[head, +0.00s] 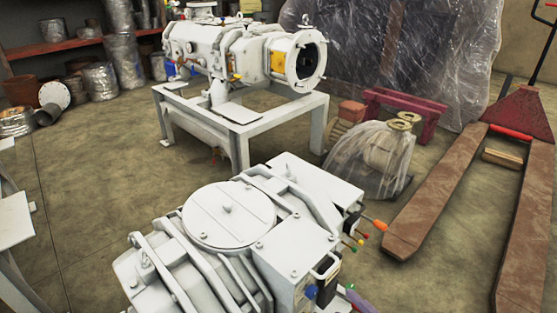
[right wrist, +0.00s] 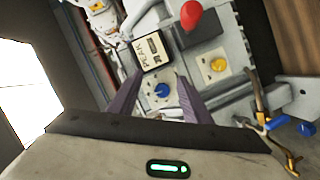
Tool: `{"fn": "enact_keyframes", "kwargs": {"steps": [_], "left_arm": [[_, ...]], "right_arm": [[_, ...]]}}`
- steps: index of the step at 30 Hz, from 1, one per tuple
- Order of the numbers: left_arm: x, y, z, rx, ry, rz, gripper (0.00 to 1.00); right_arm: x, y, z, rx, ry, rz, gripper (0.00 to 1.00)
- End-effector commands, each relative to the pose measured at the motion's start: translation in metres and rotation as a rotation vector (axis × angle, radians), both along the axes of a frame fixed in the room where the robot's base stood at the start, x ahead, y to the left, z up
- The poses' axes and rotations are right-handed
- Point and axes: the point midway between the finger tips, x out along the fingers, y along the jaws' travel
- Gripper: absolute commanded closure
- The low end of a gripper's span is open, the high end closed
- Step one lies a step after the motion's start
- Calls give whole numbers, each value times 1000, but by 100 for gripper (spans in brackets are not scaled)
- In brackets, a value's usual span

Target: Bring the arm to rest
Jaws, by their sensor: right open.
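My right gripper (right wrist: 160,92) shows in the right wrist view with its two purple fingers spread apart and nothing between them. Beyond the fingers is a panel with a blue knob (right wrist: 162,91), a labelled gauge box (right wrist: 152,50), a yellow switch plate (right wrist: 218,66) and a red knob (right wrist: 191,14). In the head view only a purple bit of the gripper (head: 352,294) shows at the bottom, by the right side of the near white vacuum machine (head: 290,245). The blue knob (head: 311,292) is close beside it. My left gripper is out of view.
A second white machine (head: 215,47) stands on a white frame table (head: 240,127) behind. A plastic-wrapped item (head: 385,155) and a pallet jack (head: 440,190) are at the right. Levers with coloured ends (head: 375,224) stick out from the near machine. Open floor (head: 95,180) lies at the left.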

Motion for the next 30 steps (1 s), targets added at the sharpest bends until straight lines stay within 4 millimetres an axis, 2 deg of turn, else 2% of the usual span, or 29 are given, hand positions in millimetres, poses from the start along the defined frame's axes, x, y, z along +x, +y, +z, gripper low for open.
{"fn": "enact_keyframes", "kwargs": {"steps": [4, 7, 15, 21, 30], "left_arm": [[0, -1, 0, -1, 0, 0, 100], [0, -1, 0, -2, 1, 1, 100], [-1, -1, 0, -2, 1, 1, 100], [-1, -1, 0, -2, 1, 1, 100], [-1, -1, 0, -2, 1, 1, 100]], "right_arm": [[-3, -10, 4, 112, 233, -229, 56], [-17, -20, 4, 187, 398, -378, 56], [-91, -41, 11, 354, 800, -711, 56], [-136, -46, 20, 408, 973, -845, 56], [-194, -49, 38, 457, 1162, -991, 56]]}}
